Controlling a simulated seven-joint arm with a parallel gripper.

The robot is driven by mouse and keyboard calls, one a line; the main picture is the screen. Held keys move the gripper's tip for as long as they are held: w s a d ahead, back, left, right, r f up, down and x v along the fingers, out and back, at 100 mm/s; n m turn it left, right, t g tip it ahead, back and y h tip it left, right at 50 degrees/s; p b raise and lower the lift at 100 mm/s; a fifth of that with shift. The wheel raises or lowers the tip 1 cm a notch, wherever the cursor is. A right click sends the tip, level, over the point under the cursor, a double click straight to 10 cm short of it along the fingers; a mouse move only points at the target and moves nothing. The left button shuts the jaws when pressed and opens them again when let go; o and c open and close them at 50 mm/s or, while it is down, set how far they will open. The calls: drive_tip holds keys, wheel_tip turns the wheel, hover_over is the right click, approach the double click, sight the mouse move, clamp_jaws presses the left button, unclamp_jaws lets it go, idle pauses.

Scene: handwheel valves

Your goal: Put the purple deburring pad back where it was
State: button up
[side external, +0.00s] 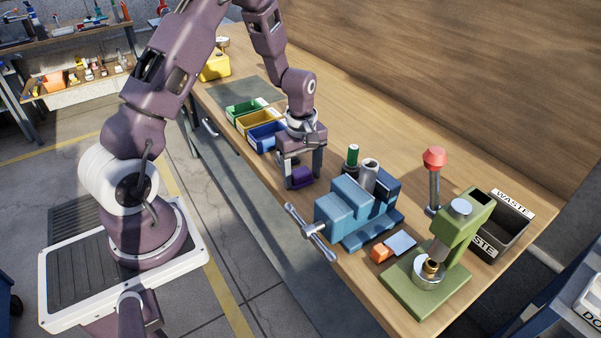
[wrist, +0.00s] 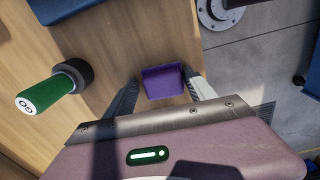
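The purple deburring pad (side external: 301,176) is low between the two fingers of my gripper (side external: 302,172), left of the blue vise on the wooden bench. In the wrist view the pad (wrist: 163,82) shows between the fingertips of my gripper (wrist: 162,85), with a thin strip of wood visible beside the left finger. I cannot tell whether the fingers press on the pad, or whether it touches the bench.
The blue vise (side external: 352,208) and its handle stand close to the right. Behind it is a green-capped cylinder (side external: 352,155), also in the wrist view (wrist: 45,92). Green, yellow and blue bins (side external: 262,124) are left. A green press (side external: 455,245) and waste bin (side external: 497,226) stand farther right.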

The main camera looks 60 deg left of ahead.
sight(304, 172)
drive_tip(key=shift+s+f, duration=0.35)
drive_tip(key=shift+s, duration=0.15)
drive_tip(key=r, duration=0.5)
drive_tip(key=w+r, duration=0.1)
drive_tip(key=r, duration=0.2)
drive_tip(key=shift+w+d+r, duration=0.1)
drive_tip(key=shift+d+r, duration=0.1)
drive_tip(key=shift+r, duration=0.1)
drive_tip(key=s+d+r+m+t, duration=0.1)
drive_tip(key=s+d+r+m, duration=0.2)
drive_tip(key=r, duration=0.3)
drive_tip(key=s+d+r+m+t, duration=0.1)
drive_tip(key=s+d+r+m, duration=0.25)
drive_tip(key=r, duration=0.35)
drive_tip(key=s+d+r+m+t, duration=0.1)
drive_tip(key=s+d+r+m, duration=0.2)
drive_tip(key=s+m, duration=0.2)
drive_tip(key=s+d+r+m+t, duration=0.2)
drive_tip(key=s+m, duration=0.3)
drive_tip(key=s, duration=0.5)
drive_tip(key=shift+d+r+m, duration=0.35)
drive_tip(key=shift+d+r, duration=0.05)
drive_tip(key=shift+d, duration=0.25)
